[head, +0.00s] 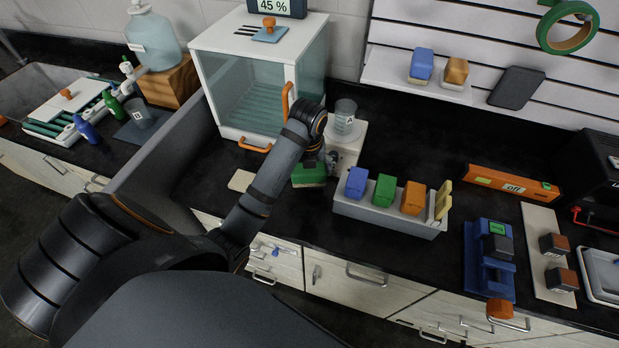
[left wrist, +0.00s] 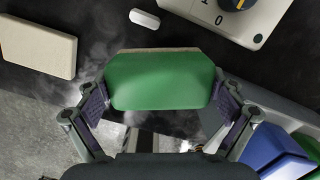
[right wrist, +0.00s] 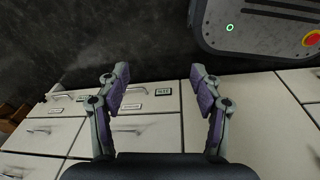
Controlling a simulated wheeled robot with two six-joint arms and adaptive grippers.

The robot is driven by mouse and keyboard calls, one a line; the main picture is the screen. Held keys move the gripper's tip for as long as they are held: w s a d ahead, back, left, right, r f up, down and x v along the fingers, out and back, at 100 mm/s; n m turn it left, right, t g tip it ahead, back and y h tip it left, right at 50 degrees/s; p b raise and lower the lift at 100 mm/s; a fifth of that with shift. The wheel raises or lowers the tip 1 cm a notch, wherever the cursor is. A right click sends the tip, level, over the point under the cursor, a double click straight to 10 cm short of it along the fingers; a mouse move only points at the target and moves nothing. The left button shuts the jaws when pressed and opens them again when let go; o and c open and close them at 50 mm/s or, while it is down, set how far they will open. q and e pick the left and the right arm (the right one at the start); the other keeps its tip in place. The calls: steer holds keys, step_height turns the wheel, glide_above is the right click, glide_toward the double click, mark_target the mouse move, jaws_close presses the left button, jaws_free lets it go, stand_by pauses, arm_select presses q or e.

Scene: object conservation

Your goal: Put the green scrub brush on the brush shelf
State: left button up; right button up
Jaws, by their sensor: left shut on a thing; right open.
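The green scrub brush (head: 309,174) is in my left gripper (head: 312,157), just above or on the dark counter in front of the small white appliance. In the left wrist view, the brush's green body (left wrist: 160,82) sits between the two fingers, with a thin beige edge along its far side. The brush shelf (head: 384,68) is the white wall shelf at the upper right of the head view. A blue brush (head: 421,63) and an orange brush (head: 456,70) stand on it, with bare shelf to their left. My right gripper (right wrist: 160,76) is open and empty.
A grey caddy (head: 385,219) holds blue, green and orange blocks right of the brush. A clear beaker (head: 344,118) tops the white appliance (head: 347,146). A glass-fronted cabinet (head: 248,95) stands behind left. A beige block (head: 241,180) lies left.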

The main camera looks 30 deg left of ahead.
mark_target(309, 178)
arm_select(q)
steer(key=shift+w+a+f+b, duration=0.25)
steer(key=shift+w+f+b, duration=0.2)
steer(key=shift+f+b, duration=0.45)
step_height(309, 178, down, 2)
steer(key=shift+f+b, duration=0.25)
steer(key=shift+b, duration=0.95)
steer(key=shift+r, duration=0.2)
steer(key=shift+f+p, duration=0.1)
steer(key=shift+p, duration=0.25)
arm_select(e)
steer(key=f, duration=0.1)
steer(key=s+f, duration=0.2)
steer(key=shift+d+f, duration=0.3)
steer(key=shift+f, duration=0.1)
arm_select(q)
steer(key=o, duration=0.9)
steer(key=shift+c, duration=0.2)
